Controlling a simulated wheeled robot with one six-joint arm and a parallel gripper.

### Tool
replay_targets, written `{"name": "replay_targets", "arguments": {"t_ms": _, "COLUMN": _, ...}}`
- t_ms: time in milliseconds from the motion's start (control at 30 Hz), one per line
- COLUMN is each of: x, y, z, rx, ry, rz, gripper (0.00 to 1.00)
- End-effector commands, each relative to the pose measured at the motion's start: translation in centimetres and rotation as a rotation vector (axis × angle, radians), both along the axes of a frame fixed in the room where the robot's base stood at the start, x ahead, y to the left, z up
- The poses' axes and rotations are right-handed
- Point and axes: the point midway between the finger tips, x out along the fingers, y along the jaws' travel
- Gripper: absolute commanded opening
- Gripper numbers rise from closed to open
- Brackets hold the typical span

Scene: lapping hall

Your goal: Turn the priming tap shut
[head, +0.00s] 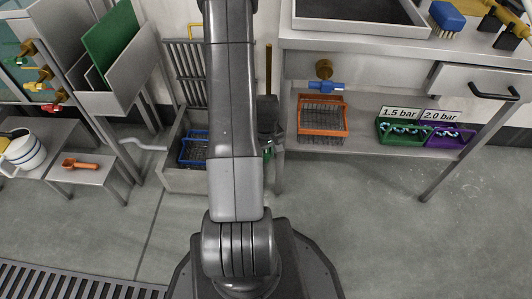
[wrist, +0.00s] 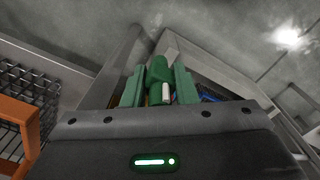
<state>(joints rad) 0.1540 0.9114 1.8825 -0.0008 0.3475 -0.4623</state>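My gripper (head: 268,148) hangs low in the head view, just left of the bench leg. In the wrist view its two green fingers (wrist: 159,88) stand apart. A green, rounded, handle-like piece (wrist: 159,70) with a small white part and a brass-coloured bit lies between them. It looks like a tap handle, but its body is hidden. I see no clear contact with the fingers. In the head view a blue-handled tap (head: 325,86) on a brass fitting sits under the bench. Several brass taps (head: 44,74) with coloured handles are at the far left. No label names the priming tap.
An orange wire basket (head: 322,118) stands on the lower shelf right of my gripper. A blue basket (head: 194,148) sits in a grey trough to its left. Green (head: 405,132) and purple (head: 447,136) trays are farther right. The floor at lower right is clear.

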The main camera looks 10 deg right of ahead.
Motion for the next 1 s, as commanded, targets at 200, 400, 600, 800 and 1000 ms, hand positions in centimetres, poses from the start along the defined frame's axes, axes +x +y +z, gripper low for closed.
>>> {"name": "replay_targets", "arguments": {"t_ms": 200, "x": 0.00, "y": 0.00, "z": 0.02, "rx": 0.000, "ry": 0.000, "rz": 0.000, "gripper": 0.00}}
{"name": "replay_targets", "arguments": {"t_ms": 400, "x": -0.14, "y": -0.16, "z": 0.10, "rx": 0.023, "ry": -0.001, "rz": -0.005, "gripper": 0.00}}
{"name": "replay_targets", "arguments": {"t_ms": 600, "x": -0.24, "y": -0.26, "z": 0.08, "rx": 0.088, "ry": -0.016, "rz": -0.007, "gripper": 0.00}}
{"name": "replay_targets", "arguments": {"t_ms": 800, "x": -0.13, "y": -0.31, "z": -0.63, "rx": 0.175, "ry": -0.047, "rz": -0.009, "gripper": 0.00}}
{"name": "replay_targets", "arguments": {"t_ms": 1000, "x": -0.10, "y": -0.19, "z": -0.34, "rx": 0.238, "ry": -0.067, "rz": -0.004, "gripper": 0.00}}
